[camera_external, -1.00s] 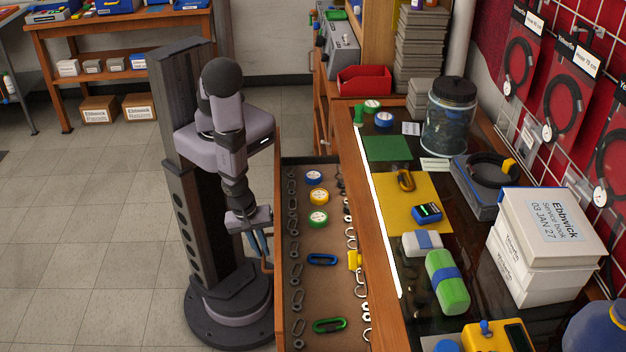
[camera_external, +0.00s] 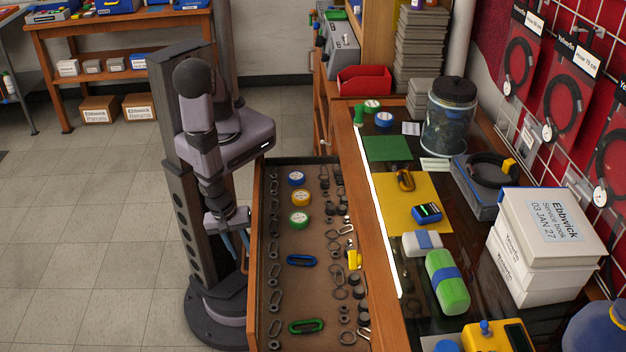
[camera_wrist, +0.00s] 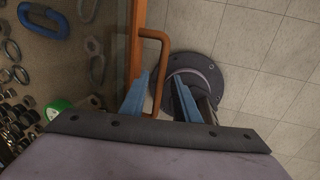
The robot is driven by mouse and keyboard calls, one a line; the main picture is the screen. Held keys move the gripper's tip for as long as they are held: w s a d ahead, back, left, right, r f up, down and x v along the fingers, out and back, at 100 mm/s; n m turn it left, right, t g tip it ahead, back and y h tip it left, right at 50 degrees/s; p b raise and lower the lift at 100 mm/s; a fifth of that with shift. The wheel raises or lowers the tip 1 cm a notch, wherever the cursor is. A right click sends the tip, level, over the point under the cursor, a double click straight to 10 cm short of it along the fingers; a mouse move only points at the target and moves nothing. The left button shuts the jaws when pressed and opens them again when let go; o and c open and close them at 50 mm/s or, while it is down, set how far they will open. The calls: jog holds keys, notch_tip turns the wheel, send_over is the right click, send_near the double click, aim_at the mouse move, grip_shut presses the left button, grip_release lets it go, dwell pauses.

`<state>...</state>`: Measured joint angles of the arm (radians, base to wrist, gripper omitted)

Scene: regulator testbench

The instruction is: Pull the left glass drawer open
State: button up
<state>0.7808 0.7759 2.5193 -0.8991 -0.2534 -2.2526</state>
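The drawer (camera_external: 313,247) stands pulled far out to the left from under the glass-topped bench. Its wooden front panel (camera_external: 256,262) faces my arm and also shows in the wrist view (camera_wrist: 137,45). A copper-coloured handle (camera_wrist: 163,75) stands out from that panel. My gripper (camera_wrist: 160,85) is at the handle, with one blue finger on each side of the bar. The left finger is between the bar and the panel. The fingers are apart, with small gaps beside the bar. In the external view my gripper (camera_external: 236,246) is low beside the front panel, and the handle is mostly hidden.
The drawer holds tape rolls (camera_external: 301,198), a blue carabiner (camera_external: 301,260), a green carabiner (camera_external: 306,326) and metal rings. The bench top carries a jar (camera_external: 449,120), a yellow mat (camera_external: 391,212) and white boxes (camera_external: 541,265). Tiled floor (camera_external: 90,240) to the left is clear.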

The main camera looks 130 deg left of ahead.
notch_tip(320, 180, up, 7)
jog(key=s+p, duration=0.1)
jog(key=p, duration=0.4)
jog(key=shift+d, duration=0.45)
jog(key=shift+r, duration=0.1)
jog(key=w+d+r+m+h+p, duration=0.1)
jog(key=w+d+r+m+h, duration=0.2)
jog(key=r+m, duration=0.45)
jog(key=a+r+m, duration=0.2)
jog(key=r+m, duration=0.1)
jog(key=m, duration=0.1)
jog(key=w+a+r+m+p, duration=0.1)
jog(key=a+r+m, duration=0.2)
jog(key=m, duration=0.1)
jog(key=w+a+r+m+g+p, duration=0.1)
jog(key=a+r+m, duration=0.1)
jog(key=r+m, duration=0.1)
jog(key=shift+w+a+r+m, duration=0.2)
jog(key=shift+a+r+m, duration=0.2)
jog(key=shift+m, duration=0.45)
jog(key=s+a+r+m+y, duration=0.1)
jog(key=a+r+m, duration=0.4)
jog(key=a, duration=0.3)
jog(key=shift+s+a+m+g+p, duration=0.15)
jog(key=shift+s+m+g+p, duration=0.2)
jog(key=shift+m, duration=0.55)
